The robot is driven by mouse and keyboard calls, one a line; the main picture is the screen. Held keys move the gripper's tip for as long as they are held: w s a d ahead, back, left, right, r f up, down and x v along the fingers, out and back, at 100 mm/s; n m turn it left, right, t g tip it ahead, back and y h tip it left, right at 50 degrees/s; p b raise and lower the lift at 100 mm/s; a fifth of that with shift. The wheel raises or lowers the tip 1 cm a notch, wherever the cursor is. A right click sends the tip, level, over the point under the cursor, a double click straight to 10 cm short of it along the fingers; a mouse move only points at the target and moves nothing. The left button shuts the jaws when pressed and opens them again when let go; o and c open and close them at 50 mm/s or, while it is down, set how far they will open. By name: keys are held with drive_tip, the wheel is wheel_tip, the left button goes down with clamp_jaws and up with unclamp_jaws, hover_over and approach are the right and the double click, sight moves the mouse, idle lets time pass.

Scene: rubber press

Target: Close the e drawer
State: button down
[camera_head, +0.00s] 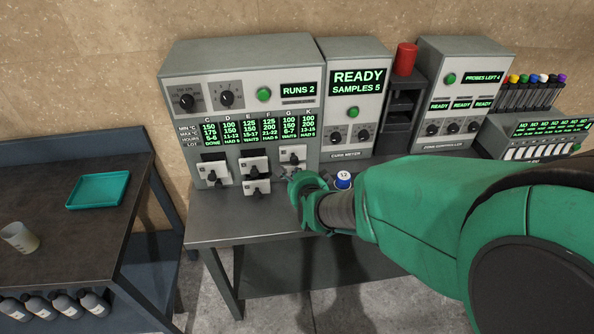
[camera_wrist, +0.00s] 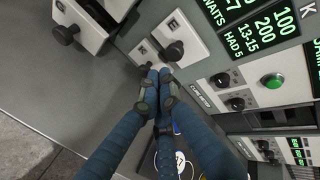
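Several pale drawers with black knobs sit under the grey machine's panel (camera_head: 240,80). The head view shows a left drawer (camera_head: 215,173), two stacked middle drawers (camera_head: 254,164) and an upper right drawer (camera_head: 293,157); their letters are too small to read there. In the wrist view, a drawer face whose letter looks like E (camera_wrist: 188,32) lies just beyond my fingertips, with another labelled face beside it. A drawer at upper left (camera_wrist: 92,28) stands pulled out. My gripper (camera_wrist: 158,74) has its fingertips together near the knobs, apparently holding nothing; contact is unclear. It also shows in the head view (camera_head: 293,180).
A cure meter (camera_head: 352,95) and a controller (camera_head: 465,100) stand to the right. A side table at left holds a teal tray (camera_head: 98,190) and a beaker (camera_head: 19,237). The bench front at left is clear.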

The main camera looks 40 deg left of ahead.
drive_tip(key=p+v, duration=0.2)
drive_tip(key=v, duration=0.8)
drive_tip(key=shift+s+d, duration=0.3)
drive_tip(key=shift+f, duration=0.1)
